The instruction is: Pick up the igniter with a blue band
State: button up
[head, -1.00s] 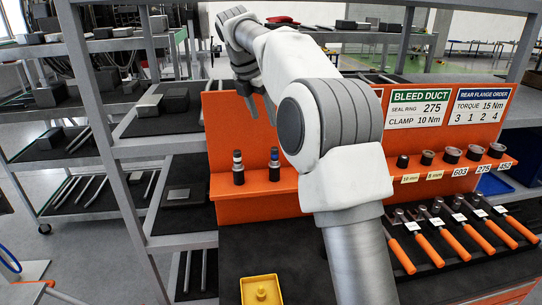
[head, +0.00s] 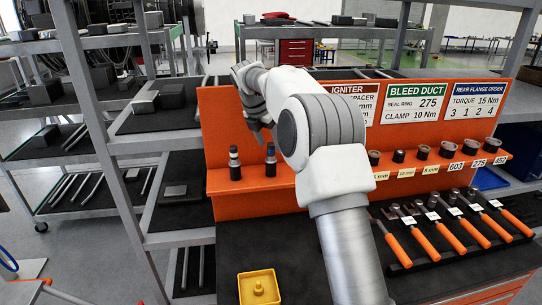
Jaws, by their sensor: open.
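Two dark igniters stand upright on the orange shelf (head: 225,184) left of my arm. The right one, the igniter with a blue band (head: 270,163), has blue near its top. The left igniter (head: 235,165) looks grey near its top. My gripper (head: 263,137) is open and empty, with its fingers pointing down just above the blue-banded igniter and in front of the orange back panel. It appears apart from the igniter, but the depth between them is hard to tell.
A yellow tray (head: 244,291) sits on the dark bench below the shelf. Several spacers and rings stand on the shelf at right, above orange-handled tools (head: 431,243). Signs (head: 415,105) cover the panel. A grey rack post (head: 100,140) stands at left.

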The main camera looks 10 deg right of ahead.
aim_at(273, 151)
jog(key=x, duration=0.4)
jog(key=shift+w+d+f+p, duration=0.25)
jog(key=shift+w+d+p, duration=0.05)
jog(key=shift+p, duration=0.1)
grip_shut()
